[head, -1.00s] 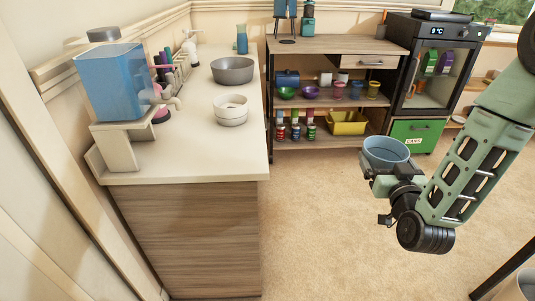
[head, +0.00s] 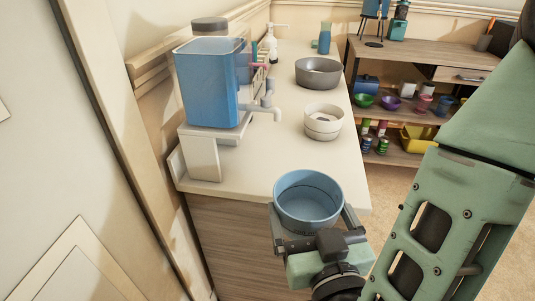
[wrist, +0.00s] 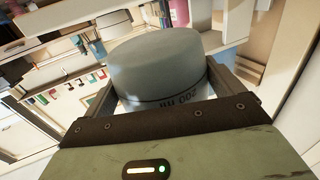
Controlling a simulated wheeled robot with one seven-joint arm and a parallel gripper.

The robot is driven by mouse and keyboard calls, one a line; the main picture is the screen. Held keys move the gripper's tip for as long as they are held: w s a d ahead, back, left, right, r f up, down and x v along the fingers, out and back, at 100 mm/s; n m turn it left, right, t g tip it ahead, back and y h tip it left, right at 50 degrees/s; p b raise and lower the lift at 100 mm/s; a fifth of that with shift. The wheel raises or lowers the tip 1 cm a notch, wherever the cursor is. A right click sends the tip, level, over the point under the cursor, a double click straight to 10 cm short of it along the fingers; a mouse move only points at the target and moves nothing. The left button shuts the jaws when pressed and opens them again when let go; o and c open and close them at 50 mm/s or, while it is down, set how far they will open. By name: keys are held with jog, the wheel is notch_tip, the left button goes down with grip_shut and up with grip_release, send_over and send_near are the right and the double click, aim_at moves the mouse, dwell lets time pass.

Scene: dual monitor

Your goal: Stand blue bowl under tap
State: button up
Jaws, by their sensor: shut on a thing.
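The blue bowl (head: 308,201) is upright and empty in the head view. My gripper (head: 312,222) is shut on it, one finger on each side. The bowl is in front of the near right corner of the counter, at about its edge; its exact height above the top is hard to judge. In the wrist view the bowl's side (wrist: 157,66) fills the space between my fingers. The tap (head: 268,108) sticks out to the right from the blue water tank (head: 207,90), which stands on a white stand (head: 201,157). The tap is beyond and left of the bowl.
The counter top (head: 255,165) is bare below the tap. A white bowl stack (head: 323,121) stands right of the tap, with a grey basin (head: 318,73) behind it. A soap bottle (head: 271,45) and a blue cup (head: 324,39) stand farther back. Shelves (head: 405,150) are at right.

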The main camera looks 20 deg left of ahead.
aim_at(297, 197)
jog(key=x, duration=1.7)
jog(key=shift+w+a+r, duration=0.1)
jog(key=shift+a, duration=0.05)
jog(key=shift+w+a+f, duration=0.1)
jog(key=shift+w+f, duration=0.05)
jog(key=shift+f, duration=0.7)
jog(key=shift+w+a+f, duration=0.1)
jog(key=shift+w+f, duration=0.05)
jog(key=shift+f, duration=0.75)
jog(key=shift+f+b, duration=0.2)
jog(key=shift+b, duration=0.2)
jog(key=o, duration=0.9)
jog(key=shift+c, duration=0.2)
jog(key=shift+r, duration=0.25)
jog(key=v, duration=1.2)
jog(key=shift+f+p, duration=0.1)
jog(key=shift+p, duration=0.2)
